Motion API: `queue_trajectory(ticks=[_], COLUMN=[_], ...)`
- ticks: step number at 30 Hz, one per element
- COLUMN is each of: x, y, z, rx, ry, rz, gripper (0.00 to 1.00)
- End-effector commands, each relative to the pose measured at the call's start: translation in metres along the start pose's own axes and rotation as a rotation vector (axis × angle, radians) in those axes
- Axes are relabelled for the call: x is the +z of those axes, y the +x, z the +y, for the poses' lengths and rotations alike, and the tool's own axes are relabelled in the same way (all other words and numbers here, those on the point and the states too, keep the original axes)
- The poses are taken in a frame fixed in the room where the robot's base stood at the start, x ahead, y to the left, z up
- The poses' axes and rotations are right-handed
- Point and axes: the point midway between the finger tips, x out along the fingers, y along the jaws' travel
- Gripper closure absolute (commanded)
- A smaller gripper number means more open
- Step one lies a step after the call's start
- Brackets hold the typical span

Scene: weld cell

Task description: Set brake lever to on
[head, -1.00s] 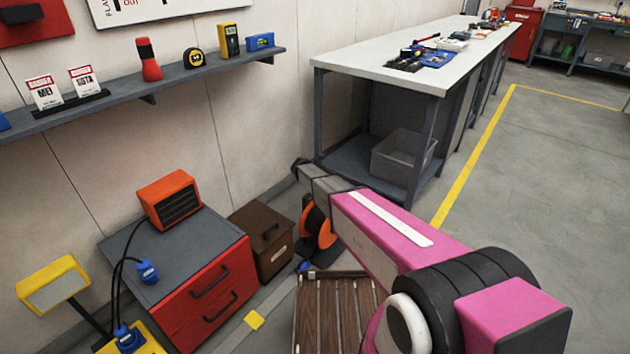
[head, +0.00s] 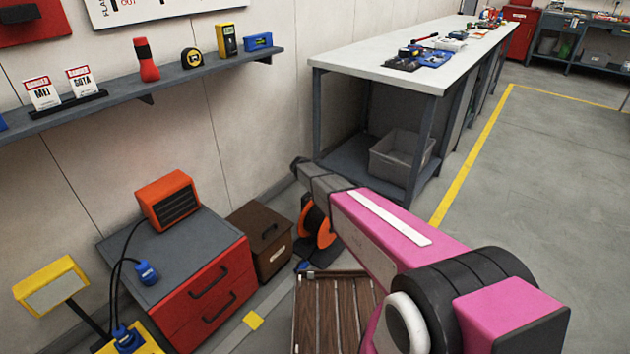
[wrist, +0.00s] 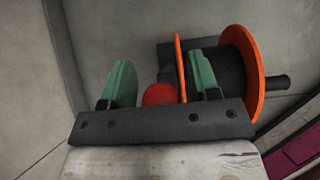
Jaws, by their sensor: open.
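The cable reel, with orange flanges (head: 318,226) and a black drum, stands on the floor beside the brown box in the head view, partly hidden by my arm. In the wrist view the reel (wrist: 259,75) is close, at the upper right. A round red knob (wrist: 159,95), which looks like the end of the brake lever, shows just left of the near flange. My gripper (wrist: 162,80) is open, its two green fingers apart, with the knob between them in the picture. I cannot tell whether they touch it. The lever's shaft and any on/off marking are hidden.
A red drawer cabinet (head: 200,309) with an orange heater (head: 168,200) stands left of the brown box (head: 260,241). A wooden slatted pallet (head: 325,318) lies in front of the reel. A workbench (head: 385,70) stands behind. Open floor is on the right.

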Motion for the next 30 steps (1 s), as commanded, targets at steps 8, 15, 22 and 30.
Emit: queue_trajectory(ticks=[8,15,22,30], x=[0.0,-0.001,0.0,0.0], y=[-0.024,-0.068,-0.102,-0.107], z=[-0.001,-0.002,-0.001,0.0], rx=[0.001,0.002,0.001,0.0], ry=[0.0,-0.001,0.0,0.0], rz=[-0.001,-0.001,0.0,0.001], gripper=[0.44,0.44,0.44,0.44])
